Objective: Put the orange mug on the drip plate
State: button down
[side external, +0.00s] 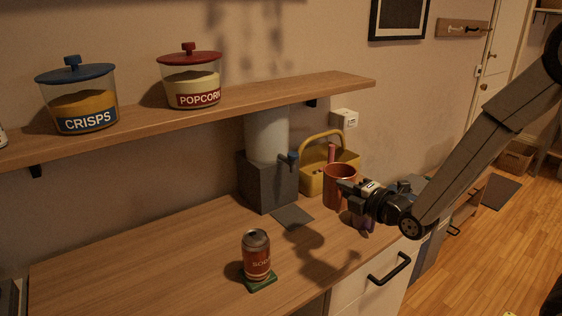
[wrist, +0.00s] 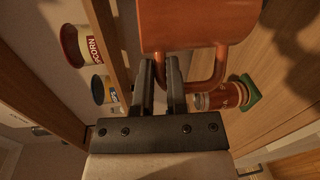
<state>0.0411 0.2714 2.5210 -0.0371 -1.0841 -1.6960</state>
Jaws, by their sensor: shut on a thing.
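The orange mug (side external: 338,186) is upright and held above the counter, to the right of the drip plate. My gripper (side external: 347,187) is shut on its handle. In the wrist view, the mug (wrist: 195,22) fills the top, with its handle at the fingers of my gripper (wrist: 160,72). The drip plate (side external: 292,216) is a flat dark square on the counter, in front of the grey dispenser (side external: 267,180). Its visible top is bare. The wrist view does not show the plate.
A yellow basket (side external: 345,158) stands behind the mug. A soda can (side external: 256,254) stands on a green coaster (side external: 261,284) at the front. A purple thing (side external: 363,224) is partly hidden below my gripper. The left counter is clear.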

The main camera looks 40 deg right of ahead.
notch_tip(320, 180, down, 12)
jog(key=shift+r, duration=0.25)
dwell(0.3)
jog(key=shift+w, duration=0.15)
jog(key=w, duration=1.6)
jog(key=shift+w, duration=0.4)
jog(key=shift+w, duration=0.15)
jog(key=shift+w+d+f, duration=0.1)
jog(key=shift+w+f, duration=0.05)
jog(key=shift+f, duration=0.7)
jog(key=shift+w+f, duration=0.15)
jog(key=shift+f, duration=0.65)
jog(key=shift+f, duration=0.15)
jog(key=c, duration=0.7)
grip_release()
jog(key=shift+o, duration=0.2)
